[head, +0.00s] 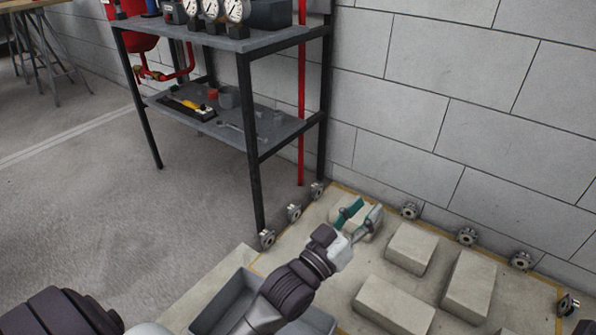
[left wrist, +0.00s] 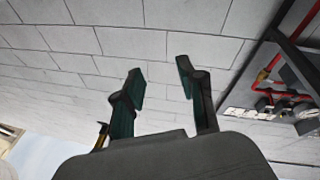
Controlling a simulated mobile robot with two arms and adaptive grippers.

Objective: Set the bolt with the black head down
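My left gripper (head: 363,212) reaches over the pale floor slab near the wall. In the left wrist view its two green-padded fingers (left wrist: 160,78) stand apart with a clear gap, and only the block wall shows between them. An open grey bin (head: 212,300) stands on the floor at the bottom of the head view, partly hidden by my left arm. My right gripper is not in view.
Several concrete blocks (head: 411,249) rise from the slab around the gripper. Small metal flanges (head: 467,237) line the wall base. A black-framed shelf (head: 252,140) carries gauges above and small tools below. The grey floor left of the shelf (head: 80,200) is clear.

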